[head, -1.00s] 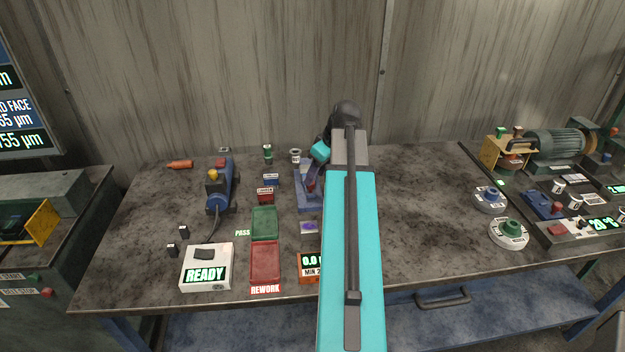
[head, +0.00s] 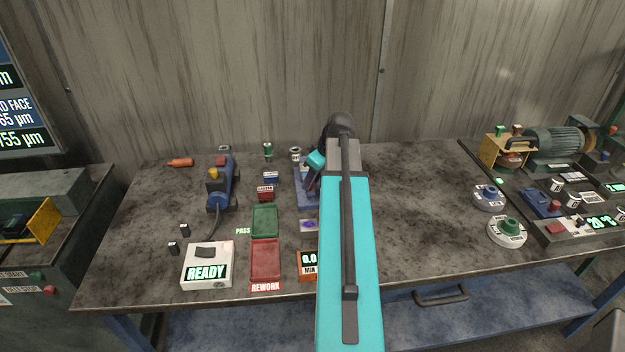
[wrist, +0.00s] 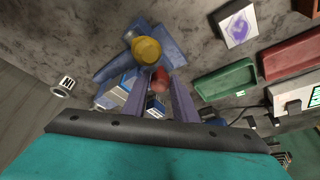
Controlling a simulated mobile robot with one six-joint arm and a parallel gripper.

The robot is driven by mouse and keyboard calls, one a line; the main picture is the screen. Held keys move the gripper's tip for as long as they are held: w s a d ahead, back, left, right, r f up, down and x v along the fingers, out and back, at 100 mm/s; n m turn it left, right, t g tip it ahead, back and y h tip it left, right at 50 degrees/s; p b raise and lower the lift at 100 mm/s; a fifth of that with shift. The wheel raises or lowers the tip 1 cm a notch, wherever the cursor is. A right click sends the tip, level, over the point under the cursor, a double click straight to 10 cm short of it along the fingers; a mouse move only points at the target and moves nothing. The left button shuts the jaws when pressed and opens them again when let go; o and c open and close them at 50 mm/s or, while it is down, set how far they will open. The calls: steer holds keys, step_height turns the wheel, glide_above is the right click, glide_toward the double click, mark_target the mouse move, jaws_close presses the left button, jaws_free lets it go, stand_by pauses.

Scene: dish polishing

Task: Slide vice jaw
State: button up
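The blue vice (head: 303,199) stands mid-table in the head view, partly hidden behind my arm. In the wrist view the blue vice (wrist: 172,45) shows with a round yellow knob (wrist: 147,50) and a red part (wrist: 160,79) near it. My gripper (wrist: 162,76) points at the vice. Its two fingers are apart, with the red part showing between their tips. I cannot tell whether they touch it. In the head view my arm covers most of the gripper.
A green tray (head: 265,222) and a red tray (head: 265,261) lie left of the arm. A READY box (head: 207,266) and a blue tool (head: 220,185) stand farther left.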

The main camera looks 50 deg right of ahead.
jaws_close()
steer(key=shift+s+a+f, duration=0.1)
steer(key=shift+s+a, duration=1.5)
steer(key=shift+s, duration=0.25)
